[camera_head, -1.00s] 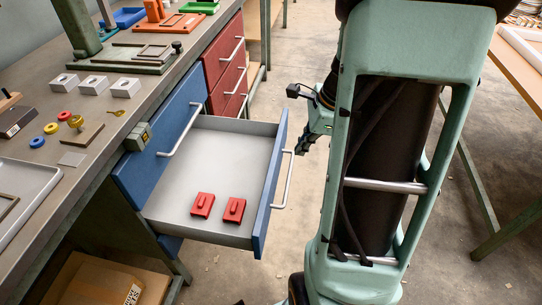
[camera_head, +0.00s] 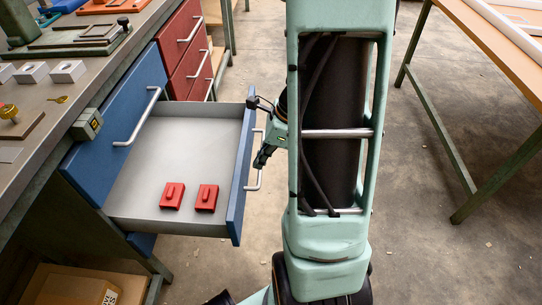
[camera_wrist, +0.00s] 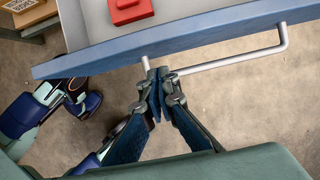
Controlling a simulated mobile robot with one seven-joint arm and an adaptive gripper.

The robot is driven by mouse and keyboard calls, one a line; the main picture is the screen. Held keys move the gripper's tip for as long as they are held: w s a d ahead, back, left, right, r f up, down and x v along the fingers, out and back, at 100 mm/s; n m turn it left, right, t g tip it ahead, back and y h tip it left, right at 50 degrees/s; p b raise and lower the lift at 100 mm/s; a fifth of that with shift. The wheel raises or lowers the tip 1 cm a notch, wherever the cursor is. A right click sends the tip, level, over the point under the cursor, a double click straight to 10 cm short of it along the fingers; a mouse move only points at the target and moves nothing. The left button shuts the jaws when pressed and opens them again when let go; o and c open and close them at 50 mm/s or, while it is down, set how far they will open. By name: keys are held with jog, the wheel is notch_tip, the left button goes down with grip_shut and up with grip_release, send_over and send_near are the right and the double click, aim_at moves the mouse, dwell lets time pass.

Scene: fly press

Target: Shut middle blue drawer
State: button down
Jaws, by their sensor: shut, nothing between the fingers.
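The middle blue drawer (camera_head: 240,175) stands pulled out from the blue cabinet under the bench, with a light grey inside. Two red blocks lie in it, a left one (camera_head: 172,195) and a right one (camera_head: 207,198). Its silver bar handle (camera_head: 256,160) is on the outer face. My gripper (camera_head: 262,160) is shut and empty, just outside the drawer front by the handle. In the wrist view my fingertips (camera_wrist: 158,73) point at the blue front (camera_wrist: 190,40), beside one post of the handle (camera_wrist: 235,62). I cannot tell whether they touch it.
A closed blue drawer with a handle (camera_head: 137,117) sits above the open one. Red drawers (camera_head: 185,50) are farther back. A cardboard box (camera_head: 75,287) is below the bench. A wooden table (camera_head: 490,50) stands at the right, with open floor between.

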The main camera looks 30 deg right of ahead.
aim_at(243, 166)
jog(key=shift+w+a+r, duration=0.15)
jog(key=shift+w+a, duration=0.55)
jog(key=shift+a, duration=0.3)
jog(key=shift+w+a, duration=0.3)
jog(key=shift+a, duration=0.2)
jog(key=w+a+p, duration=0.6)
jog(key=w+a, duration=0.1)
jog(key=a, duration=0.4)
jog(key=w+a+p, duration=0.6)
jog(key=w+a, duration=0.2)
jog(key=a, duration=0.3)
jog(key=shift+w+a, duration=0.15)
jog(key=shift+a, duration=0.15)
jog(key=shift+d, duration=0.1)
